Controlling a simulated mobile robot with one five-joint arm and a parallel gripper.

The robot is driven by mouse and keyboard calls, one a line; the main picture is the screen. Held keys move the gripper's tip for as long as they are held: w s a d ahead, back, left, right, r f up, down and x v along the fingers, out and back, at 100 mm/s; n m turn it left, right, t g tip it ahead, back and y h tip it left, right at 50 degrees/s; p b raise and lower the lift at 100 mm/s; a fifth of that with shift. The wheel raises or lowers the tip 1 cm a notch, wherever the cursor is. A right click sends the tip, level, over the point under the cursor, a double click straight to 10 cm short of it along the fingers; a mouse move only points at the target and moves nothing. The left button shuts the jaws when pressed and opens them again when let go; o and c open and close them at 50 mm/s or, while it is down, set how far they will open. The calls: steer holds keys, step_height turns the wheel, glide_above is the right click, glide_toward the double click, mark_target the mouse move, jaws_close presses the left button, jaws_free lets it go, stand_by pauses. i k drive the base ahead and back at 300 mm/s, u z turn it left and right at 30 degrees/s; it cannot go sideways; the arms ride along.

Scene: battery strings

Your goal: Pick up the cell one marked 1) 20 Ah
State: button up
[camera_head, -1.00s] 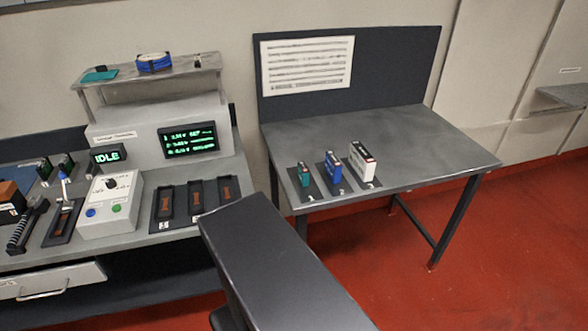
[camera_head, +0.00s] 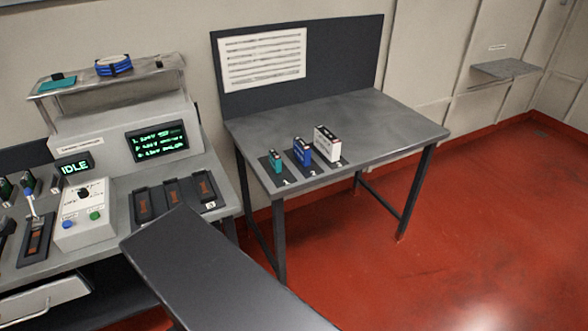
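Three cells stand upright on dark pads along the near left edge of the grey table (camera_head: 390,120). The smallest, a teal cell (camera_head: 275,161), stands at the left on the pad marked 1 (camera_head: 282,179). A blue cell (camera_head: 302,152) stands in the middle by the mark 2. A larger white cell (camera_head: 327,143) stands at the right by the mark 3. Any capacity print on the cells is too small to read. My gripper is not in view. A dark flat link of my own body fills the lower middle of the picture.
A bench at left carries a tester with a green-text screen (camera_head: 157,141), an IDLE display (camera_head: 75,167), a control box (camera_head: 84,214) and three dark slots (camera_head: 177,192). A wall shelf (camera_head: 505,68) is at right. Red floor (camera_head: 470,220) is clear right of the table.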

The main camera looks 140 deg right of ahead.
mark_target(274, 160)
steer(key=i, duration=1.1)
steer(key=z, duration=2.15)
steer(key=k, duration=0.15)
steer(key=z, duration=2.8)
steer(key=i, duration=1)
steer(key=z, duration=0.25)
